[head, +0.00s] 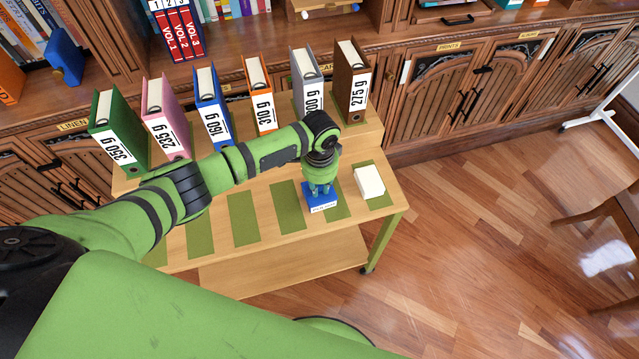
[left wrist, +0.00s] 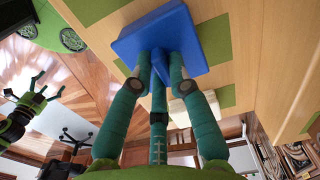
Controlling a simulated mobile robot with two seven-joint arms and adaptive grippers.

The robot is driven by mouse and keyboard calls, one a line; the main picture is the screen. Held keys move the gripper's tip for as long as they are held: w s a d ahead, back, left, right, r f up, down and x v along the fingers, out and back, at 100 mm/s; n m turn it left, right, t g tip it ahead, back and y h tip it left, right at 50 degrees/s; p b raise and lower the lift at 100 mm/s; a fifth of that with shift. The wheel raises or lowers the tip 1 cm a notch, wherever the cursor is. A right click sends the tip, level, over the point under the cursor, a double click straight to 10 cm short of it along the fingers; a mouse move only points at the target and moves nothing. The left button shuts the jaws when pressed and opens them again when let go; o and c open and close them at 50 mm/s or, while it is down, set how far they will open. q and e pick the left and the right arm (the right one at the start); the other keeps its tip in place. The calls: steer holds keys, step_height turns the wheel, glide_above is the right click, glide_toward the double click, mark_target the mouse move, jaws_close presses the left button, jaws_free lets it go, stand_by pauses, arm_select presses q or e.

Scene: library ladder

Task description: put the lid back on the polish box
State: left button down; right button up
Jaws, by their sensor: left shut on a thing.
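My left gripper (head: 320,188) is shut on the blue lid (head: 316,198), holding it over the front part of the cart's top shelf. In the left wrist view the fingers (left wrist: 160,65) close around a raised part in the middle of the square blue lid (left wrist: 160,25). A white strip with small lettering (head: 322,208) shows just below the blue; I cannot tell if it belongs to the lid or to a box beneath. The underside and any contact are hidden. My right gripper (left wrist: 32,98) shows in the left wrist view, fingers spread and empty, away from the cart.
A white block (head: 370,182) lies on a green patch right of my left gripper. Several labelled binders (head: 209,105) stand along the raised back of the wooden cart (head: 285,235). Cabinets (head: 470,85) stand behind.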

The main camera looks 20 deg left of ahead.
stand_by(0.4)
arm_select(q)
steer(key=c, duration=1.1)
jaws_free()
steer(key=o, duration=0.5)
steer(key=shift+c, duration=0.2)
steer(key=shift+r, duration=0.15)
step_height(320, 180, up, 7)
steer(key=p, duration=0.7)
steer(key=shift+p, duration=0.35)
